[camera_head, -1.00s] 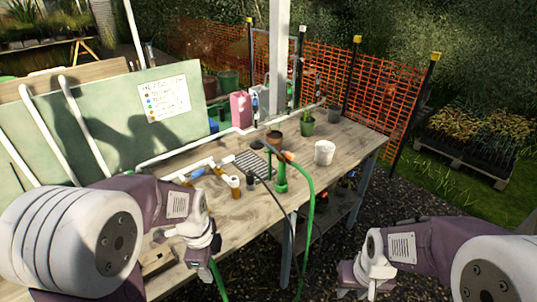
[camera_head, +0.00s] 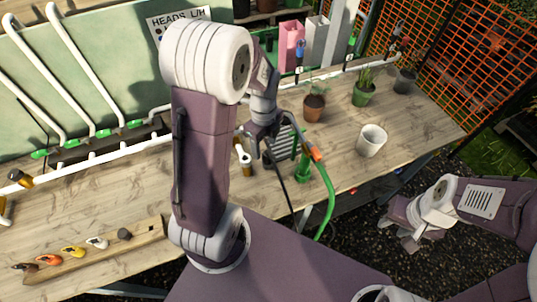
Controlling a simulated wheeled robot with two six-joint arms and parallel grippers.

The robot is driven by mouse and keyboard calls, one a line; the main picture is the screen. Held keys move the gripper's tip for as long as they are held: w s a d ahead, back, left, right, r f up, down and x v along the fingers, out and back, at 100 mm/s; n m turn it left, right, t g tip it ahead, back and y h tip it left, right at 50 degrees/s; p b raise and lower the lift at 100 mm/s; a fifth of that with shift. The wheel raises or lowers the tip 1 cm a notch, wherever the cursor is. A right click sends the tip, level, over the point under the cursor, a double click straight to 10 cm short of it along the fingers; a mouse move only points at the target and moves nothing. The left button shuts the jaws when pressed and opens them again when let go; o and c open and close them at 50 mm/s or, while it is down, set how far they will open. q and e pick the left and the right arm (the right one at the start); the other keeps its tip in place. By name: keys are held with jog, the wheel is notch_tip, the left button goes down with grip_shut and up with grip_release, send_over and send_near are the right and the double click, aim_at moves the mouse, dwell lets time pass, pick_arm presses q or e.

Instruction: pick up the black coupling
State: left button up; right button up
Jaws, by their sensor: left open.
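A small dark cylinder that looks like the black coupling (camera_head: 268,157) stands on the workbench (camera_head: 345,178), mostly hidden behind my left gripper. My left gripper (camera_head: 262,139) is open, pointing down just above or around it; I cannot tell whether the fingers touch it.
A green fitting with a hose (camera_head: 303,168) stands just right of my left gripper. Behind are a grey grate (camera_head: 284,140) and potted plants (camera_head: 314,106). A white cup (camera_head: 371,141) is further right. A wooden strip (camera_head: 60,262) with several coloured pieces lies front left.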

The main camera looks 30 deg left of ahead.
aim_at(267, 156)
pick_arm(q)
jog(key=f, duration=0.1)
jog(key=w+f, duration=0.1)
jog(key=shift+w+f, duration=0.1)
jog(key=shift+f, duration=0.2)
jog(key=f, duration=0.4)
jog(key=shift+d+f, duration=0.25)
jog(key=shift+f, duration=0.05)
jog(key=shift+w+f, duration=0.1)
jog(key=shift+f, duration=0.1)
jog(key=shift+r, duration=0.1)
jog(key=c, duration=1.1)
grip_shut()
pick_arm(e)
jog(key=shift+w, duration=0.35)
pick_arm(q)
notch_tip(267, 156, up, 10)
jog(key=shift+r+p, duration=0.1)
jog(key=shift+p, duration=0.25)
pick_arm(e)
jog(key=shift+r, duration=0.25)
